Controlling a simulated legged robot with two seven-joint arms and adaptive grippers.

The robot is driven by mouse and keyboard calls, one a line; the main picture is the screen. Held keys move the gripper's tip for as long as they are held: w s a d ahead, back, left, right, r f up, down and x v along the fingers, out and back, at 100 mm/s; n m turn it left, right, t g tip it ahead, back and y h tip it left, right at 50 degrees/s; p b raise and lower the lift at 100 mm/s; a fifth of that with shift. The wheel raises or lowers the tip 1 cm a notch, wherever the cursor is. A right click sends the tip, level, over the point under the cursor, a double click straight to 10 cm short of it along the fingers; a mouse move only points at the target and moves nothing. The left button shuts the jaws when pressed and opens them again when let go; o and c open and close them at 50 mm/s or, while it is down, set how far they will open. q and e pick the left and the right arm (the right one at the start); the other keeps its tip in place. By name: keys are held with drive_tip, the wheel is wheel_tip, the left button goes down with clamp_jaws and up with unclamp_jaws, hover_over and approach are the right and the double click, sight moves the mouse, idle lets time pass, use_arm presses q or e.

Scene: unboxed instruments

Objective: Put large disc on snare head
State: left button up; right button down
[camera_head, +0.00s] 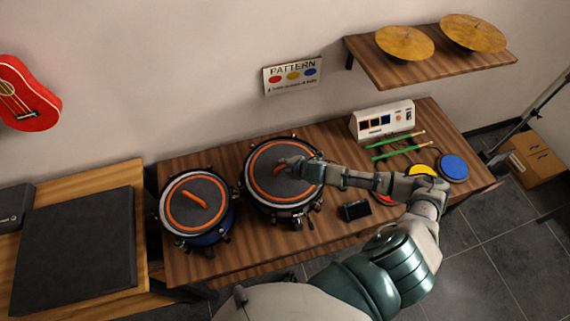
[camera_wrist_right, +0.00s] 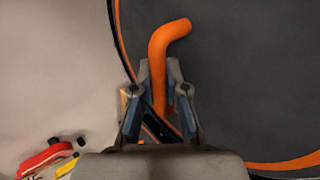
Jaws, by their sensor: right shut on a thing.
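A large dark disc (camera_head: 262,185) with an orange ring lies on the right drum (camera_head: 285,212), appearing flat on its head. My right gripper (camera_head: 287,163) is over its middle, shut on its orange handle (camera_head: 278,170). In the right wrist view the bent orange handle (camera_wrist_right: 160,65) stands between the two fingers of my gripper (camera_wrist_right: 157,105), and the dark disc (camera_wrist_right: 245,80) fills the right side. A smaller dark disc (camera_head: 185,215) with an orange ring and handle lies on the left, blue-shelled drum (camera_head: 208,238). My left gripper is not in view.
Both drums stand on a wooden table (camera_head: 250,257). To the right are green sticks (camera_head: 400,150), a white box (camera_head: 382,120), a small black box (camera_head: 355,210) and coloured pads (camera_head: 453,168). A shelf (camera_head: 430,67) holds two cymbals. A dark mat (camera_head: 75,250) lies left.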

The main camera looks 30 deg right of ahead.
drive_tip(key=c, duration=1.2)
unclamp_jaws()
drive_tip(key=shift+a, duration=0.1)
drive_tip(key=shift+s+r, duration=0.1)
drive_tip(key=shift+s, duration=0.05)
drive_tip(key=v, duration=1.1)
drive_tip(key=shift+s+r, duration=0.25)
drive_tip(key=shift+r, duration=0.05)
